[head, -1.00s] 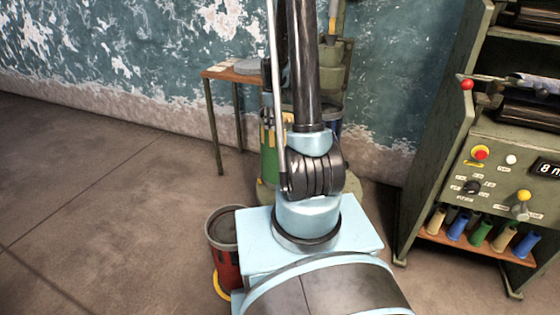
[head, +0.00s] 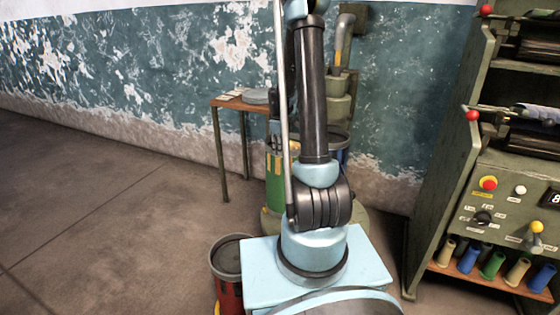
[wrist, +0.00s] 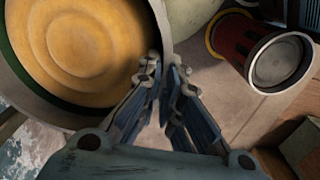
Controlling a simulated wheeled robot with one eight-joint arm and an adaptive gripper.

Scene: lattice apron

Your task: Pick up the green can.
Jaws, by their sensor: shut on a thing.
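The green can (head: 274,182), with yellow drips on its side, stands behind my arm in the head view, partly hidden by it. In the wrist view a large round can (wrist: 80,50) with a pale rim, a green band inside it and a ringed tan-yellow face fills the upper left; I take it to be the green can. My gripper (wrist: 165,66) has its fingers at this can's rim, shut on its edge. The head view does not show the fingers clearly. I cannot tell whether the can is off its support.
A red can (head: 229,282) stands left of my base and shows in the wrist view (wrist: 279,62). A small wooden table (head: 232,103) stands by the wall. A green control cabinet (head: 440,190) is at right. The floor at left is clear.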

